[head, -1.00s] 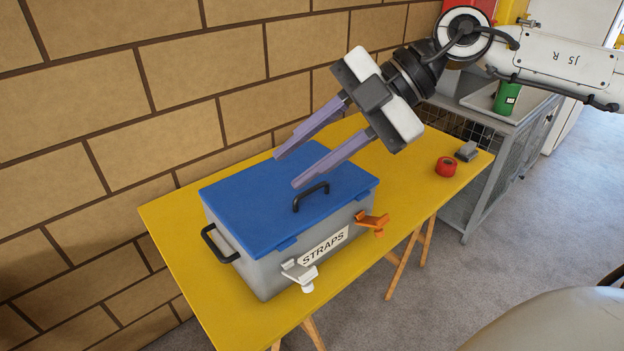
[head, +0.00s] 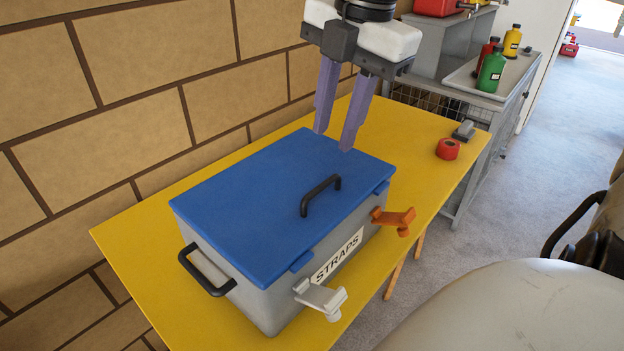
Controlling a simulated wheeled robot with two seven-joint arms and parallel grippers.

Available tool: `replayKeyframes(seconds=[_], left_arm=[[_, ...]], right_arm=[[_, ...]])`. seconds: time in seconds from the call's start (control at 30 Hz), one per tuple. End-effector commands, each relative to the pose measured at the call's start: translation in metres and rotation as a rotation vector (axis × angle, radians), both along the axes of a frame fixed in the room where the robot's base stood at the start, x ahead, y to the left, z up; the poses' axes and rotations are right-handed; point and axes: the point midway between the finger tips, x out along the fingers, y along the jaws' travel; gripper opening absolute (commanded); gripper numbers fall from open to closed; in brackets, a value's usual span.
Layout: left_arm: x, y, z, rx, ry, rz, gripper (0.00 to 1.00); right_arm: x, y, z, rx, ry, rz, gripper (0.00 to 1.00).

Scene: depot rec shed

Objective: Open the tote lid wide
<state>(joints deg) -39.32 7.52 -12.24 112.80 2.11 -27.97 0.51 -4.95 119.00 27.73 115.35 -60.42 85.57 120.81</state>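A grey tote (head: 255,303) labelled STRAPS stands on a yellow table. Its blue lid (head: 255,205) lies flat and shut on top, with a black handle (head: 320,195) near the front edge. A grey latch (head: 320,297) and an orange latch (head: 393,219) on the front both stick outward, away from the lid. My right gripper (head: 333,140) is above the lid's far right part, behind the handle. Its two purple fingers point down, apart, with nothing between them. I cannot tell how high above the lid the tips are. My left gripper is out of view.
A brick wall (head: 130,100) runs close behind the table (head: 420,130). A red tape roll (head: 447,149) and a small grey object (head: 464,130) lie at the table's right end. A grey cabinet (head: 510,95) with several bottles stands beyond. The table's left end is bare.

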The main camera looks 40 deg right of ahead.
Motion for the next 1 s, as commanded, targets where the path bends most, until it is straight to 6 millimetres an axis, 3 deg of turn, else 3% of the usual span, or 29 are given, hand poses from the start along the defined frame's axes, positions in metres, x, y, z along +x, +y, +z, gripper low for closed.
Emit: replayKeyframes(seconds=[0.6,1.0], left_arm=[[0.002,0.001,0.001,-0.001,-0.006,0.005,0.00],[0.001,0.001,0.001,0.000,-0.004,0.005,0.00]], right_arm=[[0.017,0.002,-0.091,0.003,0.002,0.001,0.28],[0.019,0.002,-0.100,0.002,-0.001,0.000,0.28]])
